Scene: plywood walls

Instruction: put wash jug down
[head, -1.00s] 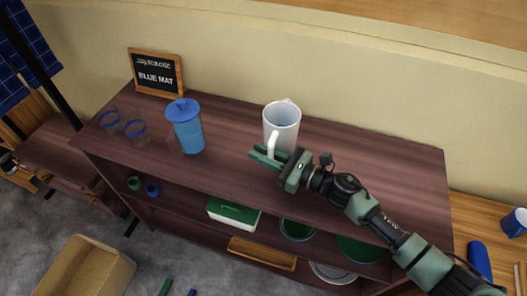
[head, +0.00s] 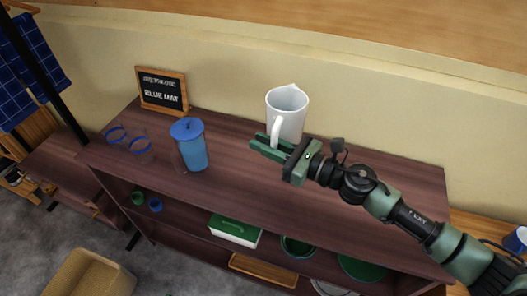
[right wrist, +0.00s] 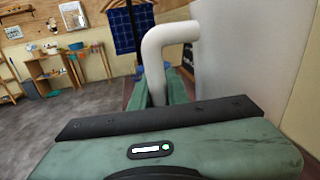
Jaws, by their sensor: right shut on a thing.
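The white wash jug (head: 290,110) is upright at the back of the dark wooden shelf unit's top (head: 240,185), near the wall. My right gripper (head: 270,147) is shut on the jug's handle; the green fingers reach in from the right. In the right wrist view the white handle (right wrist: 168,40) passes between the fingers (right wrist: 165,88), with the jug body (right wrist: 240,50) to the right. I cannot tell whether the jug's base touches the top. My left gripper is not in view.
A blue lidded pitcher (head: 192,147) and two blue-rimmed glasses (head: 140,148) stand left on the top. A "BLUE MAT" sign (head: 162,92) stands at the back left. Lower shelves hold a green-lidded box (head: 235,230) and green bowls (head: 362,268). The top's right part is clear.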

